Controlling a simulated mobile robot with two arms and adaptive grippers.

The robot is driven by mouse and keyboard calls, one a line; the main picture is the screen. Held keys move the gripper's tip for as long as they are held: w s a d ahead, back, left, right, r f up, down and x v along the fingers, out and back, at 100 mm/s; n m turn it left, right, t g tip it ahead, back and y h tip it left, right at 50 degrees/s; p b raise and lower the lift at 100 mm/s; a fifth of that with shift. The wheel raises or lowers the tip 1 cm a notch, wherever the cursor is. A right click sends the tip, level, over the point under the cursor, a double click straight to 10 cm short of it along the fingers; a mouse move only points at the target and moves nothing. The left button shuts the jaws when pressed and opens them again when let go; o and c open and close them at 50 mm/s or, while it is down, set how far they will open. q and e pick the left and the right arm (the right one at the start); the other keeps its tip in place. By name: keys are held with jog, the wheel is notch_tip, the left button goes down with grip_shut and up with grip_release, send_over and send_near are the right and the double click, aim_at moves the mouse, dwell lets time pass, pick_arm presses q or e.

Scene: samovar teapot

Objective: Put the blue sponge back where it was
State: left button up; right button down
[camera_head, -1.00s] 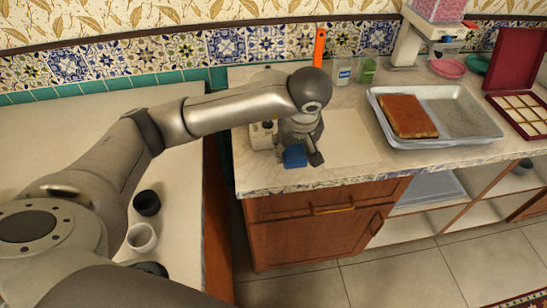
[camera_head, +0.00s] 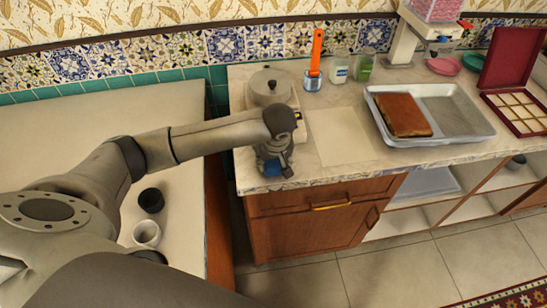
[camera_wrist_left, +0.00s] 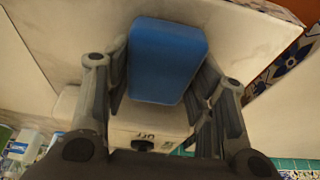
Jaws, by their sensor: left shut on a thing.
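The blue sponge (camera_wrist_left: 166,62) is between the fingers of my left gripper (camera_wrist_left: 160,85), which is shut on it, in the left wrist view. In the head view the left gripper (camera_head: 272,160) is over the front left part of the counter, and only a small part of the sponge (camera_head: 272,168) shows below it. I cannot tell whether the sponge touches the counter. The right gripper is not in view.
A pot (camera_head: 268,86) on a white appliance stands just behind the gripper. A jar with an orange-handled tool (camera_head: 317,52) stands at the back. A metal tray (camera_head: 465,112) with a brown slab (camera_head: 403,115) lies right. A pale sheet (camera_head: 340,135) lies between.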

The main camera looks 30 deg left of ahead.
aim_at(276, 170)
pick_arm(q)
jog(key=shift+f, duration=0.25)
jog(key=o, duration=1)
jog(key=shift+r, duration=0.1)
jog(key=shift+r, duration=0.3)
jog(key=b+v, duration=0.2)
jog(key=v, duration=0.9)
jog(key=shift+s+d+r, duration=0.1)
jog(key=shift+r, duration=0.25)
